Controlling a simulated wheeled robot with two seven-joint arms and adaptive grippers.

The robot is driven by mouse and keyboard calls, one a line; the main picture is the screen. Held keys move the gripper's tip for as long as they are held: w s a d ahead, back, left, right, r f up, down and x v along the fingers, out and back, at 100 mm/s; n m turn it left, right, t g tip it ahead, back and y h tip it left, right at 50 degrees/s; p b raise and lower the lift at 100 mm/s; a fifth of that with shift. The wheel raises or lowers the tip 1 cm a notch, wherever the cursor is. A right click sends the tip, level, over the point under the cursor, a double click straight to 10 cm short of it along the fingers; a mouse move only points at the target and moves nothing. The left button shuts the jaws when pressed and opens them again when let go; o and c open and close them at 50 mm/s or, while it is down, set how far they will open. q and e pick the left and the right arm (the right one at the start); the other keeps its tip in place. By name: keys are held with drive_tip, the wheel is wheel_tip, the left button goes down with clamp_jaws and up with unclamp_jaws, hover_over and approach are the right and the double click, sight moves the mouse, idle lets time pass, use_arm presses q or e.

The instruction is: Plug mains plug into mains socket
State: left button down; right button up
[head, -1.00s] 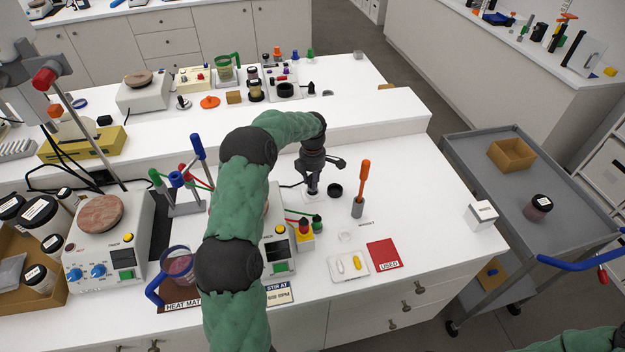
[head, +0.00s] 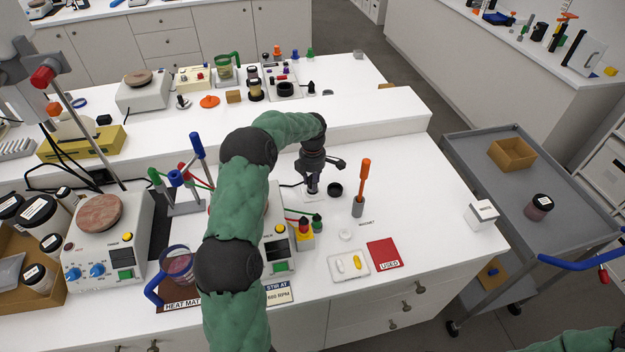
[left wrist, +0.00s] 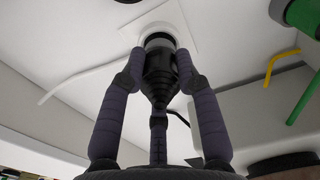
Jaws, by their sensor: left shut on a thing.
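My left gripper (head: 313,186) points down at the white bench top, right of the stirrer. In the left wrist view the left gripper (left wrist: 158,68) is shut on a black mains plug (left wrist: 158,75), with fingers on both sides. The plug's front end meets the round opening of the mains socket (left wrist: 180,20), a white square plate with a grey round recess. I cannot tell how deep the plug sits. In the head view the socket plate (head: 321,201) shows only partly beneath the gripper, which hides most of the plug. My right gripper is out of view.
A black round cap (head: 335,190) and an orange-handled tool in a grey holder (head: 357,207) stand close to the right of the gripper. Bench space toward the white cube (head: 481,215) is clear.

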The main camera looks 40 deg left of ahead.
use_arm(q)
drive_tip(key=shift+f+b, duration=0.55)
drive_tip(key=shift+f, duration=0.45)
drive_tip(key=c, duration=0.8)
unclamp_jaws()
drive_tip(key=shift+r, duration=0.15)
wheel_tip(320, 180, up, 12)
drive_tip(key=shift+f, duration=0.15)
